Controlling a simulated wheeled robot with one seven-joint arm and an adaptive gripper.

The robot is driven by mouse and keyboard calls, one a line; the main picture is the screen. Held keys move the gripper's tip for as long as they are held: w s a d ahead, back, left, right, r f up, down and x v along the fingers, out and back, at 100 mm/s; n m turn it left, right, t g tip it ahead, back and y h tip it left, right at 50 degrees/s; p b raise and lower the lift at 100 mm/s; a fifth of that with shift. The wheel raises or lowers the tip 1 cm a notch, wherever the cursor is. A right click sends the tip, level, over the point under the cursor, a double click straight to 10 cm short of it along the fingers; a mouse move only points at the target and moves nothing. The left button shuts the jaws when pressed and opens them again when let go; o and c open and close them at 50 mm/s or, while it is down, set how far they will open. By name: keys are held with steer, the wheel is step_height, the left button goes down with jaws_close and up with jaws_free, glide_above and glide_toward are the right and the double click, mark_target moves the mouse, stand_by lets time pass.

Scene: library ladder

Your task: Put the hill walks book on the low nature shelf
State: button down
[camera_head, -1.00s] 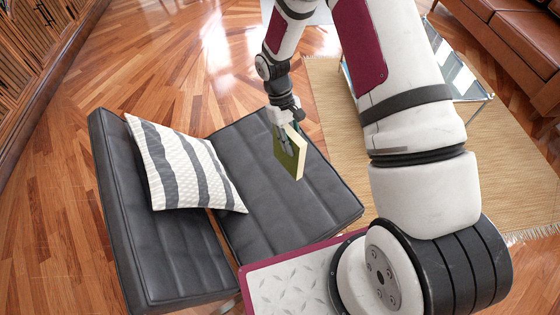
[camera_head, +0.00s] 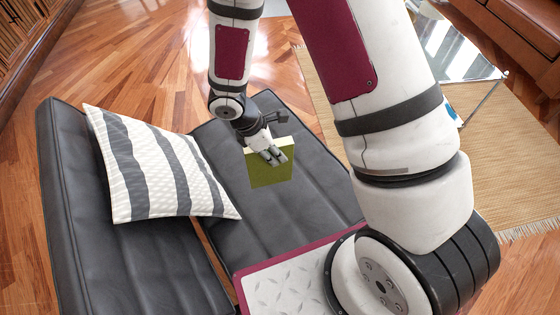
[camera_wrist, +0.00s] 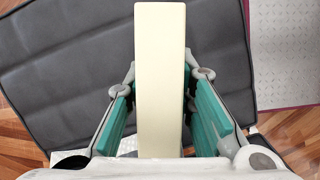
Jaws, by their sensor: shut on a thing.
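My gripper (camera_head: 272,155) is shut on an olive-green book (camera_head: 271,172) and holds it upright above the seat of the black chair. No title can be read on the book, so I cannot tell if it is the hill walks one. In the wrist view the book (camera_wrist: 161,70) shows its cream page edge, between the green-padded fingers (camera_wrist: 163,115). No low nature shelf can be made out in these frames.
The black cushioned chair (camera_head: 240,235) lies beneath the book, with a striped pillow (camera_head: 150,165) on it. A glass table (camera_head: 460,50) stands on a tan rug (camera_head: 510,150). Wood floor (camera_head: 130,60) is open behind the chair.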

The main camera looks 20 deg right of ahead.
steer(key=w+d+f+n+b, duration=0.1)
steer(key=w+f+n+b, duration=0.1)
steer(key=w, duration=0.5)
steer(key=w+f+n+t+b, duration=0.1)
steer(key=w+f+b, duration=0.3)
steer(key=w+f, duration=0.2)
steer(key=shift+w+d+f+n+t, duration=0.3)
steer(key=shift+w+d+n, duration=0.1)
steer(key=shift+w, duration=0.5)
steer(key=shift+f, duration=0.2)
steer(key=c, duration=1.4)
jaws_free()
steer(key=shift+o, duration=0.2)
steer(key=shift+r, duration=0.15)
steer(key=p+v, duration=0.3)
steer(key=v, duration=0.9)
